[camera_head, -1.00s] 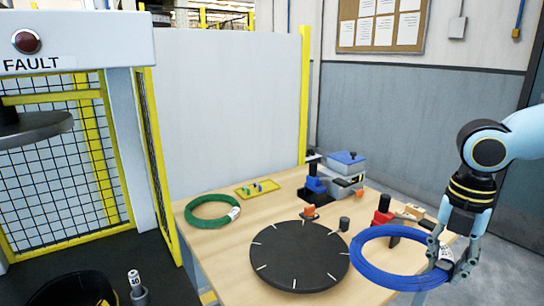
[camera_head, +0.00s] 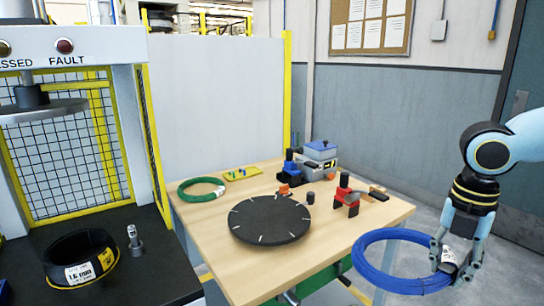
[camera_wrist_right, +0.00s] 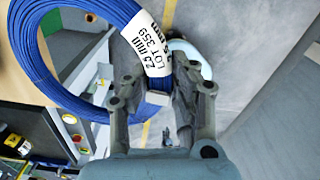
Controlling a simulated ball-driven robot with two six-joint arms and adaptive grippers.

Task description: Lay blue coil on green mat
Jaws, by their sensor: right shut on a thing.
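The blue coil (camera_head: 368,271) is a ring of blue strand at the right of the head view. My right gripper (camera_head: 453,262) is shut on its right side, where a white label wraps it. In the right wrist view the blue coil (camera_wrist_right: 32,62) hangs between the fingers (camera_wrist_right: 160,95), and its label reads 2.5 mm, LOT 359. The coil is held in the air, in front of the table's right edge with grey floor behind it. My left gripper is not in view.
The wooden table (camera_head: 245,268) holds a black disc (camera_head: 270,220), a green coil (camera_head: 201,190), a red tool (camera_head: 345,190) and a blue-grey device (camera_head: 320,153). At left stand a press (camera_head: 75,55) and a labelled black coil (camera_head: 80,258) on a dark surface.

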